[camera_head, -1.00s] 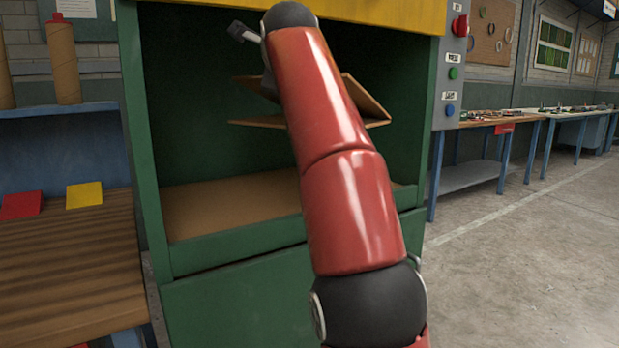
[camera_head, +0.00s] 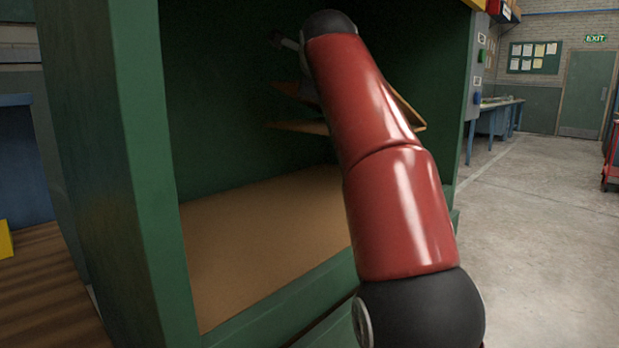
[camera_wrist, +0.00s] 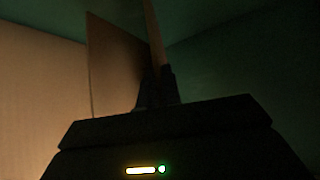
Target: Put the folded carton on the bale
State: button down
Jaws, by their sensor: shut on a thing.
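The folded carton (camera_head: 303,127) is a thin brown sheet with angled panels. In the head view it shows on both sides of my red arm, inside the green machine's opening and above its floor. In the wrist view its panels (camera_wrist: 114,65) stand up from my gripper (camera_wrist: 155,88), which is shut on one of them. My arm hides the gripper and the carton's middle in the head view. A flat brown layer (camera_head: 262,225), apparently the top of the bale, covers the bottom of the opening. The carton is apart from it.
The green machine's left wall (camera_head: 115,150) stands close on the left, with its front sill (camera_head: 265,318) low in front. A wooden bench (camera_head: 45,295) with a yellow piece is at far left. Open concrete floor (camera_head: 540,240) lies to the right.

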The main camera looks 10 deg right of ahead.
notch_tip(320, 180, down, 14)
jog(key=b, duration=0.6)
jog(key=shift+w+f+b, duration=0.1)
jog(key=shift+f+b, duration=0.05)
jog(key=shift+b, duration=0.15)
jog(key=c, duration=1.6)
grip_release()
jog(key=b+v, duration=0.1)
jog(key=v, duration=1.1)
